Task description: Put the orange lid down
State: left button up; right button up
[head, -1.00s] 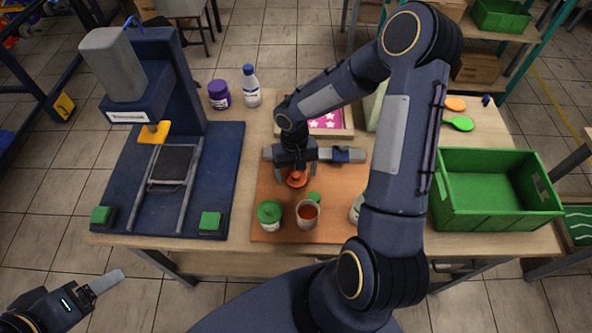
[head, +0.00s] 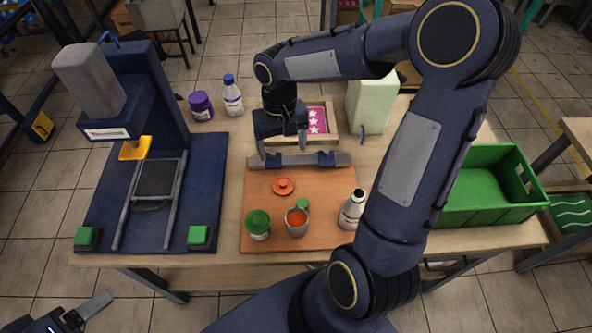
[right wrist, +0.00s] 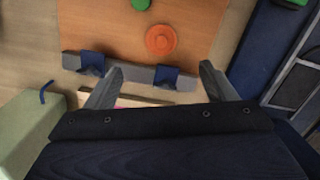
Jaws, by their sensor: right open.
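The orange lid (head: 283,186) lies flat on the brown board (head: 262,210), just in front of a grey bar with blue clips (head: 310,160). It also shows in the right wrist view (right wrist: 161,40). My right gripper (head: 283,150) is open and empty, above the back edge of the board and behind the lid, apart from it. Its two spread fingers show in the right wrist view (right wrist: 155,85). My left gripper (head: 88,312) is at the bottom left, off the table, and only partly in frame; its jaw state is unclear.
On the board stand a green-lidded jar (head: 258,225), a cup of orange-red content (head: 297,222) and a white bottle (head: 352,209). A press (head: 120,150) stands left, a green crate (head: 490,205) right. A purple jar (head: 201,106) and blue-capped bottle (head: 232,96) stand behind.

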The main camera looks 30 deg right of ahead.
jog(key=s+a+r+t+y, duration=0.1)
jog(key=s+a+r+t, duration=0.1)
jog(key=s, duration=0.6)
jog(key=s+a+r+n+t+y, duration=0.1)
jog(key=s+r+t, duration=0.3)
jog(key=s, duration=0.5)
jog(key=shift+a+r+y, duration=0.7)
jog(key=shift+a+r, duration=0.1)
jog(key=shift+r, duration=0.1)
